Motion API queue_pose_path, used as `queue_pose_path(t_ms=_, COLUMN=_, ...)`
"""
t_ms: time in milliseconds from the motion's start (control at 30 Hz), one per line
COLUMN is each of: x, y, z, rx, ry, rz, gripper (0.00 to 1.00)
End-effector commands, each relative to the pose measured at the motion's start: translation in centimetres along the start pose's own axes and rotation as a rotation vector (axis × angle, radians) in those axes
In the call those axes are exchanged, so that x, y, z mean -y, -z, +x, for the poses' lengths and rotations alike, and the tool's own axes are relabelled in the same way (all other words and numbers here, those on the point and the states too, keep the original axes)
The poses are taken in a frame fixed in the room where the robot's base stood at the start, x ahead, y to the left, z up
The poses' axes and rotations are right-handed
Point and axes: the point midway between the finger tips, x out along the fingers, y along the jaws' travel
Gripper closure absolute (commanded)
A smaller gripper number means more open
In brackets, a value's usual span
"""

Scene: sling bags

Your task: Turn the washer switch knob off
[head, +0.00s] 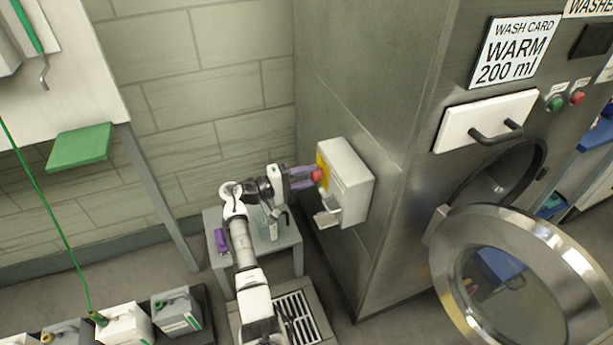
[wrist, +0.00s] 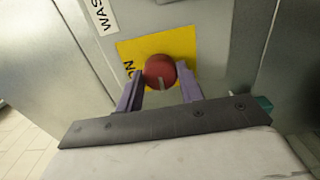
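The red switch knob (wrist: 160,72) sits on a yellow plate (wrist: 127,50) in the wrist view. Dark letters, apparently "ON", show on the plate left of the knob. A pale mark shows low on the knob's face. In the head view the knob (head: 317,175) is on the side of a light grey switch box (head: 350,180) fixed to the washer's side. My gripper (wrist: 161,80) has its purple fingers at the knob, one on either side. I cannot tell whether they press on it. In the head view my gripper (head: 309,178) reaches the knob from the left.
The washer (head: 375,70) has its round door (head: 450,300) swung open at the lower right. A small grey table (head: 285,240) with a purple item (head: 221,240) and a bottle stands below my arm. Several canisters (head: 122,325) stand at the lower left. A floor drain (head: 296,312) lies below.

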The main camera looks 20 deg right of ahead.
Motion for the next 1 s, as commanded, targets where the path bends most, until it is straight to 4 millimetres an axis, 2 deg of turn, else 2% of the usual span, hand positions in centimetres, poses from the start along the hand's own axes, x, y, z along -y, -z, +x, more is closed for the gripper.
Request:
queue_pose_path(t_ms=33, x=0.0, y=0.1, z=-0.1, rx=-0.002, ry=-0.001, rz=-0.002, gripper=0.58)
queue_pose_path(t_ms=167, x=0.0, y=0.0, z=-0.1, rx=-0.002, ry=-0.001, rz=-0.001, gripper=0.41)
queue_pose_path(t_ms=433, x=0.0, y=0.0, z=-0.1, rx=-0.001, ry=0.000, rz=0.000, gripper=0.41)
queue_pose_path(t_ms=567, x=0.1, y=0.1, z=-0.9, rx=-0.003, ry=-0.001, rz=0.000, gripper=0.41)
queue_pose_path(t_ms=667, x=0.3, y=0.1, z=-2.5, rx=-0.005, ry=-0.001, rz=0.000, gripper=0.41)
queue_pose_path(t_ms=1000, x=0.3, y=0.1, z=-10.2, rx=-0.005, ry=-0.001, rz=0.001, gripper=0.41)
